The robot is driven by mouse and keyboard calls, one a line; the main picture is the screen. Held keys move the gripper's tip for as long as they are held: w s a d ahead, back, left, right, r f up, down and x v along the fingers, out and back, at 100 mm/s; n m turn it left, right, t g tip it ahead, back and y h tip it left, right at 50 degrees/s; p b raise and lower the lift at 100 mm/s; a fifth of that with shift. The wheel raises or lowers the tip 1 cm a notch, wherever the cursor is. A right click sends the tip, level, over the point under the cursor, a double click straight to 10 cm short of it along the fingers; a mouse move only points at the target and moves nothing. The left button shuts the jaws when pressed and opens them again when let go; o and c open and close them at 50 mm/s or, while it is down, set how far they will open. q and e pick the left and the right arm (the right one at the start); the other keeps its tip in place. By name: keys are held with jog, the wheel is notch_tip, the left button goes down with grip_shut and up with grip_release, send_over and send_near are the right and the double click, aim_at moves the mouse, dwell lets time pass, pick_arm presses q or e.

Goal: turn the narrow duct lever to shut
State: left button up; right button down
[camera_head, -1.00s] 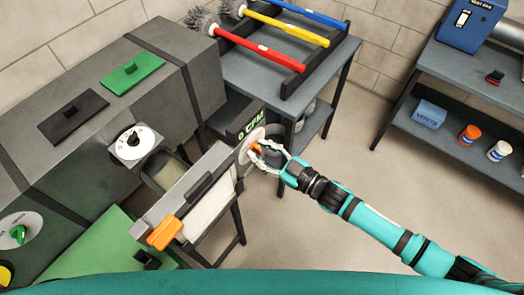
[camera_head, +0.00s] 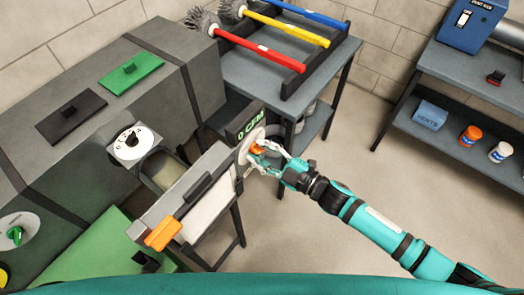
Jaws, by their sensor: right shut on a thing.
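A small orange lever (camera_head: 257,149) sits on a round pale dial (camera_head: 243,156) on the right end of the grey duct unit, just below a display (camera_head: 247,122) reading 0 CFM. My right gripper (camera_head: 262,151) is shut on this lever, and its fingers hide part of it. No label naming the narrow duct is readable. A larger orange handle (camera_head: 163,233) is at the unit's front left. My left gripper is not in view.
A dial with a black knob (camera_head: 132,142) and one with a green knob (camera_head: 15,236) are on the large grey duct (camera_head: 90,150). A table (camera_head: 235,75) with several brushes stands behind. Floor to the right is clear up to a shelf (camera_head: 475,70).

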dwell(0.3)
jog(key=c, duration=1.4)
grip_release()
jog(key=shift+o, duration=0.2)
jog(key=v, duration=1.2)
jog(key=shift+f, duration=0.1)
